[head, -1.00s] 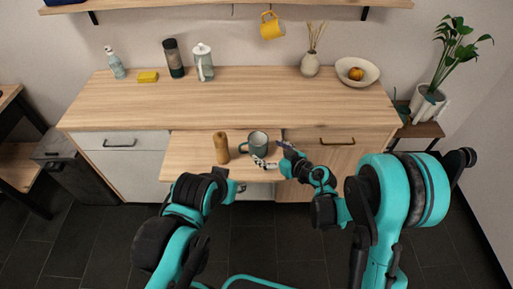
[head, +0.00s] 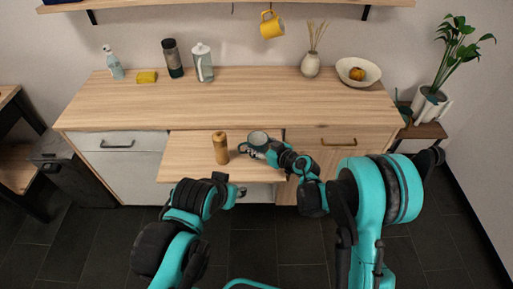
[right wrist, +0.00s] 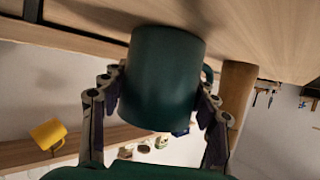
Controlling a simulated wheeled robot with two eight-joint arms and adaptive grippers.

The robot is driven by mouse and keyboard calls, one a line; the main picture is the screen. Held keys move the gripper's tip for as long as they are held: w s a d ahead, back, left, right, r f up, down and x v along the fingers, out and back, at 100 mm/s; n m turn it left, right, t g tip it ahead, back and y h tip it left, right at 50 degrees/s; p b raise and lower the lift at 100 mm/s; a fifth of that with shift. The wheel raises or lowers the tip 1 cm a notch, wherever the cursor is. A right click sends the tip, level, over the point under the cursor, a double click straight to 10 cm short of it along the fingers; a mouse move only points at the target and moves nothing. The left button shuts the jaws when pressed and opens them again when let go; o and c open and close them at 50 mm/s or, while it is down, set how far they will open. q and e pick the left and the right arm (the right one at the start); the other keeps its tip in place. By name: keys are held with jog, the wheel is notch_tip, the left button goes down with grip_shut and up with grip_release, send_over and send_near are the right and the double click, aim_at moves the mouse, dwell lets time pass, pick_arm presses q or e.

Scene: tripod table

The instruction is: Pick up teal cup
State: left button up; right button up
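The teal cup (head: 258,138) stands upright on the low pull-out board (head: 190,160), its handle towards the left. In the right wrist view the cup (right wrist: 162,80) fills the middle, and that picture is upside down. My right gripper (head: 262,150) is at the cup from the right and front. In the right wrist view its fingers (right wrist: 160,100) lie on both sides of the cup, very close to its wall. I cannot tell whether they press on it. My left gripper (head: 240,190) is low in front of the board, and its fingers are not clear.
A wooden mill (head: 221,148) stands just left of the cup, and it also shows in the right wrist view (right wrist: 236,95). The board is clear left of the mill.

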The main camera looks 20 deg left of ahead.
jog(key=shift+c, duration=1.2)
jog(key=shift+r+p, duration=0.35)
jog(key=shift+r, duration=0.25)
jog(key=r+p, duration=0.1)
jog(key=r, duration=0.1)
jog(key=d+r+p, duration=0.1)
jog(key=r, duration=0.1)
jog(key=shift+w+d, duration=0.2)
jog(key=w+d+r+p, duration=0.2)
jog(key=d+r, duration=0.3)
jog(key=d, duration=0.5)
jog(key=shift+w+r+p, duration=0.25)
jog(key=shift+r+p, duration=0.15)
jog(key=shift+p, duration=0.25)
